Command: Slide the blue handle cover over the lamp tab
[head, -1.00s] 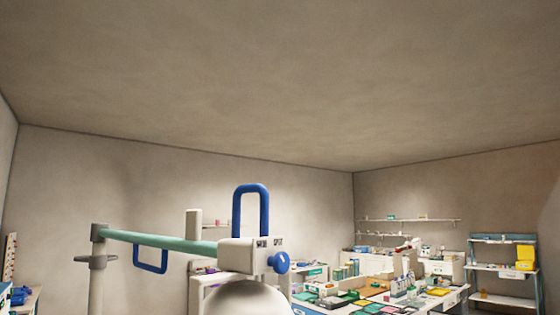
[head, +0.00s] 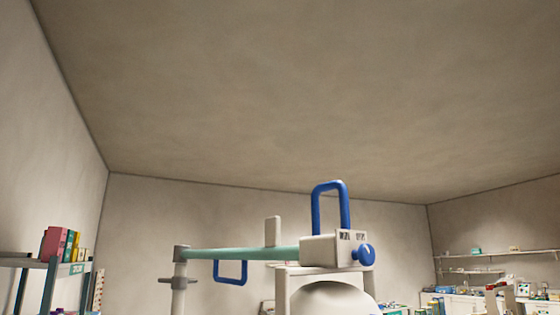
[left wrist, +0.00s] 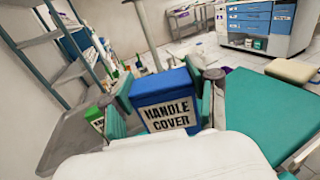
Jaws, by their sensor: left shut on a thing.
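The blue handle cover (left wrist: 165,98), a box with a white "HANDLE COVER" label, sits between the fingers of my left gripper (left wrist: 163,108) in the left wrist view. That gripper is shut on it. In the head view the dental lamp has a green arm (head: 240,253) and a white head block (head: 320,251) with a blue loop handle (head: 331,205) and a blue knob (head: 364,255). A pale upright tab (head: 273,231) stands at the arm; it looks like the lamp tab. Neither gripper shows in the head view, so the gap between cover and tab cannot be told.
A post (head: 179,285) carries the lamp arm, with a blue loop (head: 231,273) hanging below it. Shelves (head: 35,265) with boxes stand at left. The left wrist view shows a green chair pad (left wrist: 268,120), a metal shelf (left wrist: 70,75) and a drawer cabinet (left wrist: 258,25).

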